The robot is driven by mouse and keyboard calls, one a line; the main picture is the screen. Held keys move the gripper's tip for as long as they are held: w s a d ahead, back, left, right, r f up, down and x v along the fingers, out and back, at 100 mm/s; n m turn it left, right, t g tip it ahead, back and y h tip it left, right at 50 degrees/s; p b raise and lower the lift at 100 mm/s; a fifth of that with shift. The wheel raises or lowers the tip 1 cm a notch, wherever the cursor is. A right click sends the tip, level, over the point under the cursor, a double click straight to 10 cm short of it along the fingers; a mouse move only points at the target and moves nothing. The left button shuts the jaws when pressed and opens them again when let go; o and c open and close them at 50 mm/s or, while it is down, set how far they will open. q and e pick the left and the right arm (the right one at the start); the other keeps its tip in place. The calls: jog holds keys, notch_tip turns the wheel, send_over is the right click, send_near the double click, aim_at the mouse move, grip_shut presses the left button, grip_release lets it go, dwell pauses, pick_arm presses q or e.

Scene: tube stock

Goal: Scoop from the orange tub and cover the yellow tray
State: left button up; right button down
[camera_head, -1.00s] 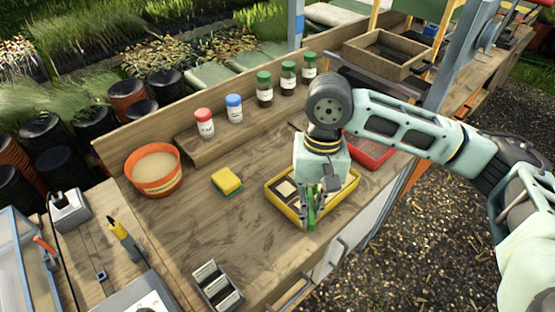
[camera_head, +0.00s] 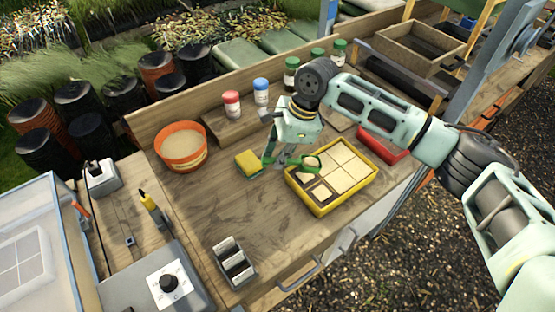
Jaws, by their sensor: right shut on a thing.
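The orange tub (camera_head: 197,163) stands at the left of the bench, holding pale, sand-like material. The yellow tray (camera_head: 324,212) lies right of the middle. Most of its compartments look pale and filled; dark brown shows at the near left corner, around a small pale patch. My right gripper (camera_head: 279,160) is shut on a green scoop (camera_head: 309,164) and is just left of the tray. My left gripper is out of view.
A yellow and green sponge (camera_head: 248,163) lies close left of the gripper. Jars with red (camera_head: 232,103), blue (camera_head: 261,92) and green lids stand on a shelf behind. A red tray (camera_head: 382,146) is partly behind my arm. The bench front is mostly clear.

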jog(key=shift+w+d+f+y+b, duration=0.15)
jog(key=shift+d+y+b, duration=0.35)
jog(key=shift+b, duration=1.1)
jog(key=shift+s+d+f+y+b, duration=0.15)
jog(key=shift+y+b, duration=0.65)
jog(key=shift+b, duration=0.8)
jog(key=shift+w+d+r+y+p, duration=0.1)
jog(key=shift+d+r+y+p, duration=0.15)
jog(key=shift+p, duration=0.45)
jog(key=shift+d+f+y, duration=0.1)
jog(key=shift+y, duration=0.15)
jog(key=shift+d+f+y+p, duration=0.2)
jog(key=shift+d+y+p, duration=0.15)
jog(key=shift+y+p, duration=0.05)
jog(key=shift+w+a, duration=0.1)
